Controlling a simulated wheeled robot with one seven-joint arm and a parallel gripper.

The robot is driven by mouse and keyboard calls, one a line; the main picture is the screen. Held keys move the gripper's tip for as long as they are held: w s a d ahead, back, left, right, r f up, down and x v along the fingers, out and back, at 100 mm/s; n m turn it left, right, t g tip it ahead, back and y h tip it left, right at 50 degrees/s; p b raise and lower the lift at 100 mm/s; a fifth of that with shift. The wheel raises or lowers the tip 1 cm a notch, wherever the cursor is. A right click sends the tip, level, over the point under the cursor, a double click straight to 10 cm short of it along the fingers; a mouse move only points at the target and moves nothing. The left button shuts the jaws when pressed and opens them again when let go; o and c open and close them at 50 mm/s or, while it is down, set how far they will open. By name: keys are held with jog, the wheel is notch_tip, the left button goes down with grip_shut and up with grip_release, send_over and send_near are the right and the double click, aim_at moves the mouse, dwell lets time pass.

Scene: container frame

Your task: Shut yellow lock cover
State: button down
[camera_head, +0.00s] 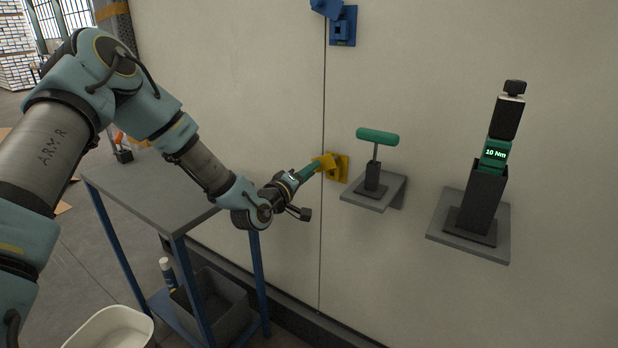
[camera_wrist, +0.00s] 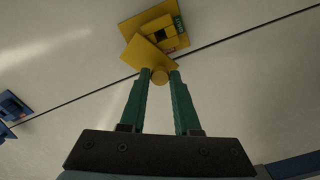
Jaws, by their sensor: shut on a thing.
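The yellow lock (camera_head: 341,168) is fixed to the wall panel at the vertical seam. Its yellow cover (camera_head: 325,161) stands out from the wall toward my gripper. In the wrist view the cover plate (camera_wrist: 147,52) is tilted and partly overlaps the lock base (camera_wrist: 172,22), which has small green and red marks. My gripper (camera_head: 313,169) is at the cover. The lock's inside is only partly visible.
A blue lock (camera_head: 343,28) with its cover raised sits higher on the seam. A T-handle tool (camera_head: 377,137) on a small shelf (camera_head: 372,196) and a 10 Nm tool (camera_head: 495,155) on another stand to the right. A grey-topped table (camera_head: 145,197) is below my arm.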

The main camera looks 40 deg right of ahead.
jog(key=f+n+b, duration=0.1)
jog(key=n, duration=0.1)
jog(key=n+b, duration=0.1)
jog(key=n, duration=0.1)
jog(key=shift+s+f, duration=0.35)
jog(key=shift+s, duration=0.05)
jog(key=n+b, duration=0.1)
jog(key=n, duration=0.1)
jog(key=s+n+b, duration=0.1)
jog(key=n, duration=0.1)
jog(key=s+f+n+b, duration=0.1)
jog(key=n, duration=0.1)
jog(key=shift+d+b, duration=0.35)
jog(key=shift+s+d+r+n+b, duration=0.15)
jog(key=shift+s+n+b, duration=0.35)
jog(key=shift+n, duration=0.7)
jog(key=shift+s, duration=0.1)
jog(key=c, duration=0.6)
grip_release()
